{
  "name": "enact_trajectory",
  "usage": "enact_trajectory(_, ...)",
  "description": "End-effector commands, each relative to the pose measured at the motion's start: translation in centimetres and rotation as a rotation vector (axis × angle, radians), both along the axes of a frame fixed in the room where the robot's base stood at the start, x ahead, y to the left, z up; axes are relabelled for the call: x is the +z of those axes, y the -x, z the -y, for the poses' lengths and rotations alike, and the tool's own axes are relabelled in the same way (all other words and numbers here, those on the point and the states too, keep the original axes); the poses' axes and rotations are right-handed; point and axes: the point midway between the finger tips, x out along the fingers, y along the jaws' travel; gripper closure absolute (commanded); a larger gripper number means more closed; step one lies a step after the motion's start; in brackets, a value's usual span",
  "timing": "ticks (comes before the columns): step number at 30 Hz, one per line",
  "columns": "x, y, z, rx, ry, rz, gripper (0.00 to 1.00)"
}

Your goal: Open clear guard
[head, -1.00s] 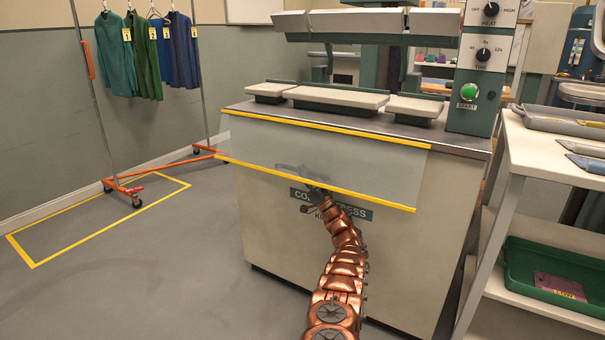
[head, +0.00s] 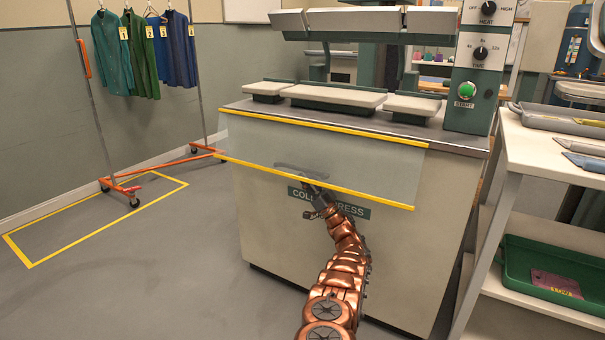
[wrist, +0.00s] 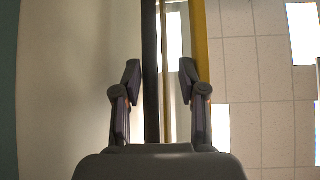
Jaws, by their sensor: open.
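The clear guard (head: 245,142) is a see-through panel with yellow strips along its top and bottom edges. It hangs down in front of the collar press (head: 290,240). My gripper (head: 302,173) is at the guard's lower middle, close to the lower yellow strip, and part of it shows through the panel. In the wrist view my gripper (wrist: 160,80) has its two fingers apart. A dark bar and a yellow strip (wrist: 201,40) run lengthwise between and past the fingers. I cannot tell whether the fingers touch the guard.
The press has pale pads (head: 337,96) on top and a control box with a green start button (head: 467,91). A white shelf unit (head: 555,150) with a green tray (head: 520,265) stands close on the right. A garment rail (head: 95,100) stands at left; floor between is clear.

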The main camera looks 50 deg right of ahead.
Motion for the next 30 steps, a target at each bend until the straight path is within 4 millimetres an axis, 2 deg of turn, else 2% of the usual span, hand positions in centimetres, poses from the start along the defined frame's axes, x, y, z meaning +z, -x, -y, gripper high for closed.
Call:
enact_trajectory(3, -2.0, 1.8, 0.3, -0.004, -0.004, -0.005, 0.57)
enact_trajectory(12, -5.3, 5.2, 0.3, -0.002, -0.004, -0.004, 0.57)
enact_trajectory(18, -6.1, 6.0, 0.3, -0.002, -0.002, -0.003, 0.57)
enact_trajectory(30, -6.1, 6.1, 0.4, -0.002, -0.002, -0.003, 0.57)
